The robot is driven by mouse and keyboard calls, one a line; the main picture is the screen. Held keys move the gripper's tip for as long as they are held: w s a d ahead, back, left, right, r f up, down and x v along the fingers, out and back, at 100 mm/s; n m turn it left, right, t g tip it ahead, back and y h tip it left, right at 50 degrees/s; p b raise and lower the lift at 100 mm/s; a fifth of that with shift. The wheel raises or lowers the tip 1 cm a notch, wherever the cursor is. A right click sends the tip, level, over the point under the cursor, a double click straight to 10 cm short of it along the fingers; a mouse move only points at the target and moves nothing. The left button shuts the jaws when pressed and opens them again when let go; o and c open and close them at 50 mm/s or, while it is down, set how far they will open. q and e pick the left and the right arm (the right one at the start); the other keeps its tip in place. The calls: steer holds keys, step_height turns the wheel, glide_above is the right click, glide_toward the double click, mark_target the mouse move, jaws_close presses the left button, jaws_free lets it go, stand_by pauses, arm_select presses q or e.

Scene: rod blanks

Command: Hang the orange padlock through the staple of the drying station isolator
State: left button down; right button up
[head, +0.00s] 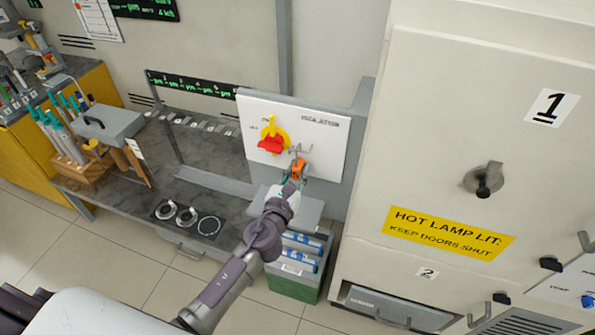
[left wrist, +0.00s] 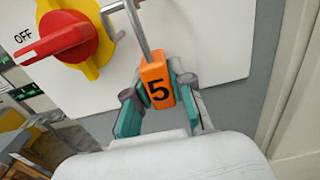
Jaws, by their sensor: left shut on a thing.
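The orange padlock (left wrist: 156,86), marked 5, is held by its body between the teal-padded fingers of my left gripper (left wrist: 155,108). Its grey shackle (left wrist: 139,28) points up, and its top is cut off in the left wrist view. The head view shows the padlock (head: 299,169) and left gripper (head: 294,180) in front of the white isolator panel (head: 330,153). The metal staple (left wrist: 114,20) is beside the red handle (left wrist: 62,38), which points to OFF on a yellow plate (left wrist: 92,66). Shackle and staple are close together; I cannot tell whether one passes through the other. My right gripper is out of view.
A tall cream cabinet (head: 430,150) with a yellow hot-lamp sign stands right of the isolator. A green bin (head: 290,287) with blue items is below. The dark bench (head: 130,190) at left carries a grey box (head: 108,127) and ring-shaped parts (head: 187,216).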

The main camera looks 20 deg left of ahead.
arm_select(q)
steer(key=c, duration=0.9)
jaws_free()
steer(key=shift+c, duration=0.2)
steer(key=shift+s, duration=0.1)
steer(key=shift+s+f, duration=0.15)
steer(key=shift+s, duration=0.15)
steer(key=s, duration=1.1)
steer(key=shift+a, duration=0.25)
